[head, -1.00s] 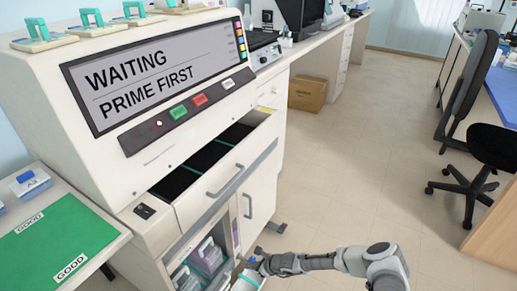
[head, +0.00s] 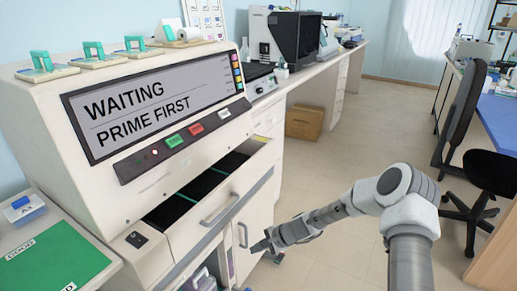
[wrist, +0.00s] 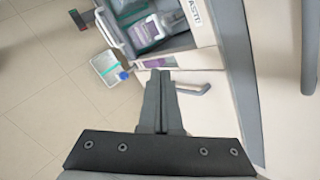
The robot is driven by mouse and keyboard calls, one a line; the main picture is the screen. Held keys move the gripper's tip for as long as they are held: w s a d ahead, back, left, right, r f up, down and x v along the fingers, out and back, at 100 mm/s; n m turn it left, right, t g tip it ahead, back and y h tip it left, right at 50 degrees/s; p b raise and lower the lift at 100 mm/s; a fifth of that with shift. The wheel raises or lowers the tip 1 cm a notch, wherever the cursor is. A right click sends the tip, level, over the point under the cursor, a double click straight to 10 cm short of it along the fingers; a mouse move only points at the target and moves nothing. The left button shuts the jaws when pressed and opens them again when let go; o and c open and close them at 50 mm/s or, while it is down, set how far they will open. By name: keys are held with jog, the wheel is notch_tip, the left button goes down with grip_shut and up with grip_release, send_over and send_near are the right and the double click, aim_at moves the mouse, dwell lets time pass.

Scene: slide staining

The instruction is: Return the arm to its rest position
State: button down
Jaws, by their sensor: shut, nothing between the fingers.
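My gripper (head: 262,246) is shut and empty in the head view, in front of the lower doors of the staining machine (head: 150,200). My arm rises from the lower right and reaches left to it. In the wrist view the closed fingers (wrist: 158,100) point toward the machine's lower compartment and a door handle (wrist: 194,90). The fingers appear apart from the machine, though the exact gap cannot be told.
The machine's drawer (head: 222,195) stands open. Its screen (head: 140,105) reads "WAITING, PRIME FIRST". The lower compartment (wrist: 160,30) holds containers, and another container (wrist: 108,68) shows beside it. A cardboard box (head: 304,122) and an office chair (head: 480,180) stand beyond. The middle floor is clear.

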jog(key=s+d+r+n+h, duration=0.2)
jog(key=s+r+n, duration=0.15)
jog(key=r, duration=0.55)
jog(key=s+d+r+n+h, duration=0.1)
jog(key=s+d+r+n, duration=0.25)
jog(key=r, duration=0.55)
jog(key=s+d+r+n+h, duration=0.15)
jog(key=s+r, duration=0.35)
jog(key=r, duration=0.5)
jog(key=s+d+r+n+t+h, duration=0.1)
jog(key=s+d+r, duration=0.25)
jog(key=s, duration=0.35)
jog(key=s+d+r+n+h, duration=0.1)
jog(key=s+d+r, duration=0.1)
jog(key=s+r, duration=0.35)
jog(key=s+d+r+n+t+h, duration=0.1)
jog(key=s+d+r+n, duration=0.1)
jog(key=s, duration=0.7)
notch_tip(320, 180, up, 15)
jog(key=p, duration=1.5)
jog(key=shift+w+r+p, duration=0.15)
jog(key=shift+r+p, duration=0.05)
jog(key=shift+p, duration=0.1)
jog(key=shift+w, duration=0.1)
